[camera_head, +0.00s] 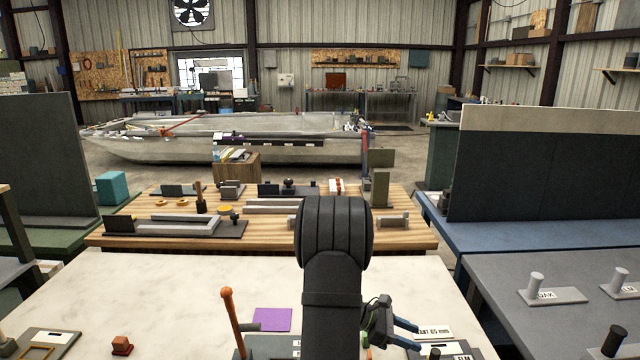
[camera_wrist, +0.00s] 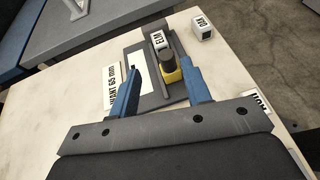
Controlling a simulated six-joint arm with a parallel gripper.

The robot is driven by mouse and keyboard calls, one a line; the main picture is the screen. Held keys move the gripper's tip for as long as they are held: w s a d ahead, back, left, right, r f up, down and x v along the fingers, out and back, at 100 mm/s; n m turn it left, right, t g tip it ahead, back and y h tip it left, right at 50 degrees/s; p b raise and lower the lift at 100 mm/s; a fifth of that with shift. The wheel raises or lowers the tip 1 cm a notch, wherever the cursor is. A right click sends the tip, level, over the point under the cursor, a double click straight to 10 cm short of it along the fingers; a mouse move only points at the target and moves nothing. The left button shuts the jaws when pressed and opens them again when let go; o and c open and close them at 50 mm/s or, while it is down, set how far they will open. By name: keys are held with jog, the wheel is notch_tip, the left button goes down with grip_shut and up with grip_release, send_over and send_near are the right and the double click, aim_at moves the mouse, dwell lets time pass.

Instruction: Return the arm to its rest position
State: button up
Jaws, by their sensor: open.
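My gripper (camera_head: 418,335) is at the lower right of my dark arm in the head view, above the pale front table (camera_head: 180,290). Its two blue fingers are apart. In the wrist view my gripper (camera_wrist: 160,63) is open with nothing held. A yellow and black piece (camera_wrist: 171,72) shows between and beyond the fingertips on a dark grey tray (camera_wrist: 150,98). I cannot tell the height of the fingers above it. Part of the table is hidden behind my arm.
A "WANT 65 mm" card (camera_wrist: 112,90), an ELM block (camera_wrist: 158,41) and an OAK block (camera_wrist: 203,28) are near the gripper. An orange-handled tool (camera_head: 229,305) stands left of my arm by a purple square (camera_head: 272,319). The table's left part is mostly clear.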

jog(key=s+v, duration=0.1)
jog(key=v, duration=0.4)
jog(key=s+d+r+m+y, duration=0.2)
jog(key=d+r+m+y, duration=0.6)
jog(key=d+m+y, duration=0.4)
jog(key=shift+d+r+m, duration=0.4)
jog(key=shift+d+m, duration=0.1)
jog(key=shift+m, duration=0.6)
